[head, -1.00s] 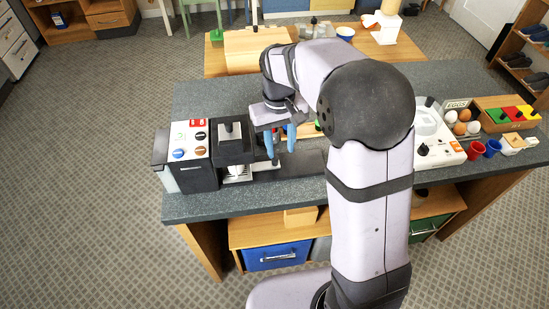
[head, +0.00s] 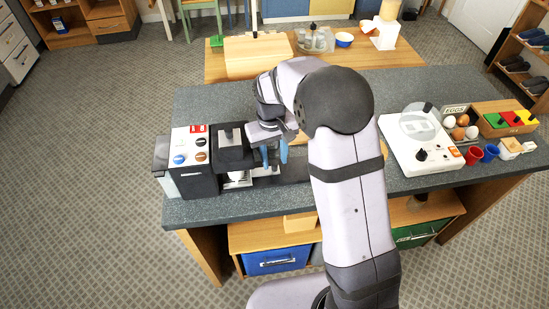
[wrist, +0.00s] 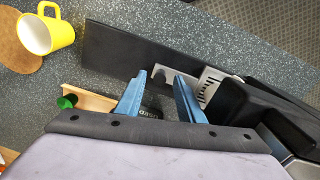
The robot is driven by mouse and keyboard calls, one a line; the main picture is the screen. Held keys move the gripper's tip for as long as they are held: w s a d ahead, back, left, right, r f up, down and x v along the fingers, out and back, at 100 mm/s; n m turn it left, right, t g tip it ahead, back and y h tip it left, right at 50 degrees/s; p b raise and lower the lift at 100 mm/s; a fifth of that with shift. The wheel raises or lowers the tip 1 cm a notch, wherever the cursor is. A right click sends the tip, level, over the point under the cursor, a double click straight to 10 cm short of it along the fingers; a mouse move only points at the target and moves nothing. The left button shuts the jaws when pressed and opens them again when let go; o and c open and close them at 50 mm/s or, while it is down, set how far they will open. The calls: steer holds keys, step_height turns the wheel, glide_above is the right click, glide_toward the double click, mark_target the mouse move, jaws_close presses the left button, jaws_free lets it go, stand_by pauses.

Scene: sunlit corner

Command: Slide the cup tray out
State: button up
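The coffee machine (head: 196,165) stands at the left end of the grey counter. Its silver cup tray (head: 238,180) lies low under the black spout part, with something white on or above it. In the wrist view the slotted tray (wrist: 213,84) shows at the right, with a grey hooked end (wrist: 158,72) pointing left. My gripper (head: 274,156) is just right of the tray, fingers pointing down. In the wrist view my gripper (wrist: 163,77) has its blue fingers apart, and the hooked end appears between or just beyond their tips. Contact cannot be told.
A dark flat slab (wrist: 125,50) lies in front of the tray. A white appliance (head: 425,148), eggs (head: 460,127) and red and blue cups occupy the counter's right side.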

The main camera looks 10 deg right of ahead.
steer(key=shift+f, duration=0.85)
jaws_close()
steer(key=d, duration=1.1)
steer(key=shift+d+p, duration=0.25)
steer(key=shift+p, duration=0.05)
jaws_free()
steer(key=shift+d, duration=0.1)
steer(key=shift+r, duration=0.1)
